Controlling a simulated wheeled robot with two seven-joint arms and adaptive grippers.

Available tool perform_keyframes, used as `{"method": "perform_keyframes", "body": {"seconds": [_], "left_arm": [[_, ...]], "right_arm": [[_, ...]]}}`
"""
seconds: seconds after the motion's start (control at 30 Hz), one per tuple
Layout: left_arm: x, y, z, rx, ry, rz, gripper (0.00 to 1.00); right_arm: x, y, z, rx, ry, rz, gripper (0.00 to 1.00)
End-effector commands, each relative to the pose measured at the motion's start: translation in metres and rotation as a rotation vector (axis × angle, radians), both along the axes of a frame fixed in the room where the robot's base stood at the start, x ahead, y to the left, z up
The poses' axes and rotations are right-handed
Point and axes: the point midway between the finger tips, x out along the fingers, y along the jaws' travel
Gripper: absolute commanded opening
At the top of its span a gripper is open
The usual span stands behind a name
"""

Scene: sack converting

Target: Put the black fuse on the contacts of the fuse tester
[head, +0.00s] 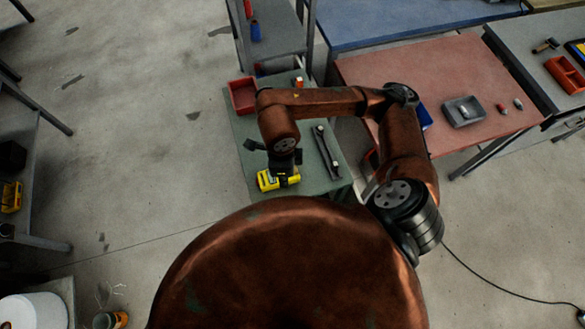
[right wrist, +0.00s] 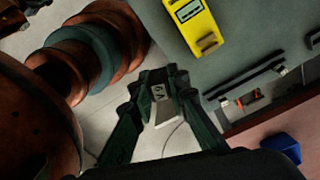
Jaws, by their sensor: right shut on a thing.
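The yellow fuse tester (head: 265,181) lies near the front edge of the green-grey table, partly hidden by my right gripper (head: 284,170). In the right wrist view the tester (right wrist: 190,18) is at the top, with a grey display and a brownish block (right wrist: 208,43) at its near end. My right gripper (right wrist: 158,86) is shut on the black fuse (right wrist: 157,78), which has a pale marking and a light grey end. In that view the fuse appears below and left of the tester, apart from it in the picture. Its height above the table is unclear. My left gripper is not in view.
A red bin (head: 241,97) stands at the table's back left, with a small orange-and-white item (head: 299,82) nearby. A long dark bar-like object (head: 327,152) lies right of the tester. A reddish table (head: 450,75) with a grey box (head: 462,111) is farther right.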

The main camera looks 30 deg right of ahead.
Motion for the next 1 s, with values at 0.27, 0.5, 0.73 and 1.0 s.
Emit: {"method": "perform_keyframes", "body": {"seconds": [0.27,0.5,0.73,1.0], "left_arm": [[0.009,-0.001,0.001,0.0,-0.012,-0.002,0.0],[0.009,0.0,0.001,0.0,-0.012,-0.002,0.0],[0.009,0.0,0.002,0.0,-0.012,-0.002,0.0],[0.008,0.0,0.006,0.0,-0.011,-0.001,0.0]], "right_arm": [[-0.027,0.007,0.0,0.002,-0.013,-0.546,0.01],[-0.038,0.009,0.0,0.004,-0.017,-0.806,0.01],[-0.017,-0.009,-0.012,-0.001,-0.018,-0.858,0.01],[0.034,-0.045,-0.04,0.001,-0.016,-0.855,0.01]]}}
